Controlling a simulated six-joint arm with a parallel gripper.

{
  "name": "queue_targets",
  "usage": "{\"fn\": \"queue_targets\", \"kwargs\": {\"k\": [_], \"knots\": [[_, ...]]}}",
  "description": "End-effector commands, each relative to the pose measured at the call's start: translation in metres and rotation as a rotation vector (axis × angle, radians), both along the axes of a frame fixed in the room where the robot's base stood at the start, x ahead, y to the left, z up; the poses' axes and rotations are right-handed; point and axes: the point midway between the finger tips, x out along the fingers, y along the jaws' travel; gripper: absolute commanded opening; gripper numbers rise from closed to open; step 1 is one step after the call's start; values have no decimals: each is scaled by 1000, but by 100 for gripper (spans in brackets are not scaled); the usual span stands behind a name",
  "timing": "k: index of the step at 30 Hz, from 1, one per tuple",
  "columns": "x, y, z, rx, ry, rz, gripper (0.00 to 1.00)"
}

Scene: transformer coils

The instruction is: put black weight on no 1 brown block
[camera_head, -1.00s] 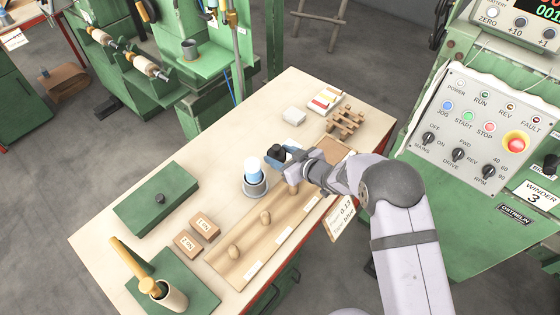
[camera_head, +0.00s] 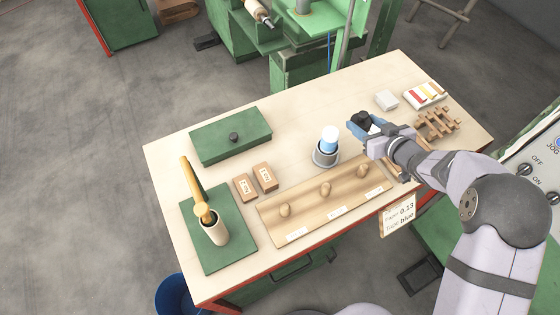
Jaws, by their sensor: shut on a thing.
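My gripper (camera_head: 366,127), with blue fingers, is shut on the black weight (camera_head: 362,117) and holds it over the right half of the table. The fingers hide part of the weight. Two small brown blocks with white labels lie side by side left of the middle. The right one looks like the no 1 brown block (camera_head: 265,177), the left one like no 2 (camera_head: 245,188); the print is small. Nothing lies on either block. My gripper is well to their right, apart from them.
A grey cup with a white and blue roll (camera_head: 328,148) stands between my gripper and the blocks. A wooden board (camera_head: 304,217) with several knobs lies in front. A green box (camera_head: 216,141) and a green mat (camera_head: 237,248) with a mallet in a holder lie left.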

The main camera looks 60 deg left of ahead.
Motion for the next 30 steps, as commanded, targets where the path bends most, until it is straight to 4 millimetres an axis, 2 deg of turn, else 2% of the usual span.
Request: {"fn": "queue_targets", "kwargs": {"k": [5, 19, 26, 30], "knots": [[-15, -20, -2, 11, -20, 111, 3], [-77, -79, -10, 29, -3, 406, 3], [-121, -61, -7, 29, -4, 527, 3], [-159, -52, -5, 30, -3, 631, 3]]}}
